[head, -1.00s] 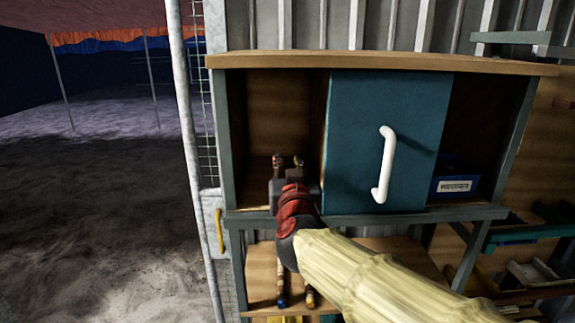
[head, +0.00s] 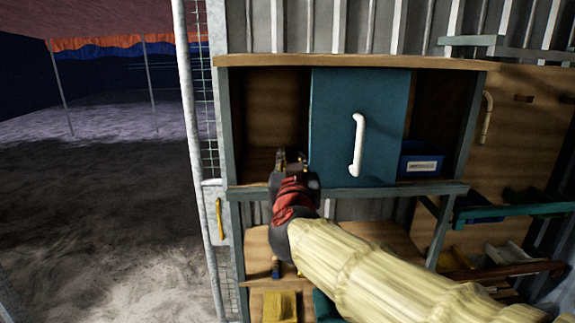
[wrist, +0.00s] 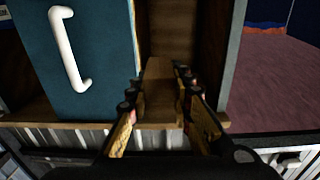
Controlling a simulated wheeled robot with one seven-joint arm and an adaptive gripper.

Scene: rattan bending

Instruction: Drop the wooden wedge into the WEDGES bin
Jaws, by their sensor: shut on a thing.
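My gripper (head: 290,160) is in front of the left compartment of the cabinet, by the left edge of the blue-green door. In the wrist view, my gripper (wrist: 158,92) is shut on a tan wooden piece, the wooden wedge (wrist: 160,78), between its yellow-and-black fingers. In the head view the wedge is hard to make out behind the fingers. A blue bin (head: 408,166) with a white label stands in the right compartment, partly behind the door's edge. Its label is too small to read.
The blue-green door (head: 335,110) with a white handle (head: 357,145) covers the cabinet's middle. A metal post (head: 193,120) stands at left. A lower shelf (head: 375,238) holds small items. A green rail (head: 525,210) juts out at right.

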